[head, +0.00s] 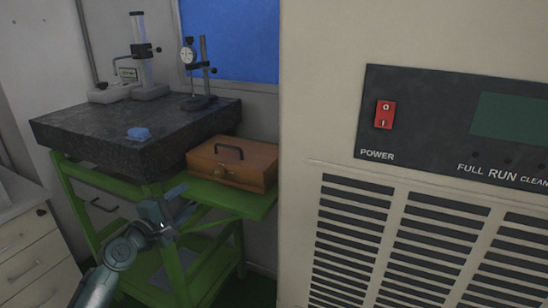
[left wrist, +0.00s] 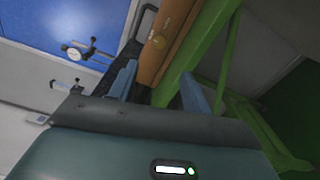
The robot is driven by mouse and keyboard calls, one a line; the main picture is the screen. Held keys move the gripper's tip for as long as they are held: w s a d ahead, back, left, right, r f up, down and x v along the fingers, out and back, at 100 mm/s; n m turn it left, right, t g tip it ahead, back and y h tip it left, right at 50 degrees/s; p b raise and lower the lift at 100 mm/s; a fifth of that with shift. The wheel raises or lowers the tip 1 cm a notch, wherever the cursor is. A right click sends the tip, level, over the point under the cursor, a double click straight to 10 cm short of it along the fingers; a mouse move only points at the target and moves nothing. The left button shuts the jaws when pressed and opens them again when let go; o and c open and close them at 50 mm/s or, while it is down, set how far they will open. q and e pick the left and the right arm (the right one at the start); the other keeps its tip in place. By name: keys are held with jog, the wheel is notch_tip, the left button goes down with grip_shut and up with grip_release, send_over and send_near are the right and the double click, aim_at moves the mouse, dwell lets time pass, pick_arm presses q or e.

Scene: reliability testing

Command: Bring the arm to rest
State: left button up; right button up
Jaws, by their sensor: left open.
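My left arm comes in from the lower left of the head view. Its gripper (head: 176,205) is in front of the green stand and holds nothing that I can see. In the left wrist view its two blue-grey fingers (left wrist: 158,88) are spread apart, with the edge of the brown case (left wrist: 165,45) and the green frame beyond them. The gripper is open. My right gripper is not in either view.
A green stand (head: 235,203) carries a dark granite slab (head: 85,125) with gauges and a small blue object (head: 138,133). A brown case (head: 232,165) sits on its shelf. A large beige cabinet (head: 320,130) with a red power switch (head: 385,114) fills the right. White drawers (head: 35,250) stand left.

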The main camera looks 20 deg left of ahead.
pick_arm(q)
jog(key=s+d+f+m+g+h+p, duration=0.1)
jog(key=s+d+f+m+g, duration=0.1)
jog(key=s+d+f+m, duration=0.45)
jog(key=s+d+f+m+g+h, duration=0.1)
jog(key=s+d+f+m+g, duration=0.3)
jog(key=d+f, duration=0.45)
jog(key=s+d+f+m, duration=0.2)
jog(key=s+d+m, duration=0.4)
jog(key=s+d+f+m+g+p, duration=0.1)
jog(key=s+d+f+m, duration=0.2)
jog(key=s+d+m, duration=0.3)
jog(key=shift+d+f, duration=0.15)
jog(key=shift+f, duration=0.2)
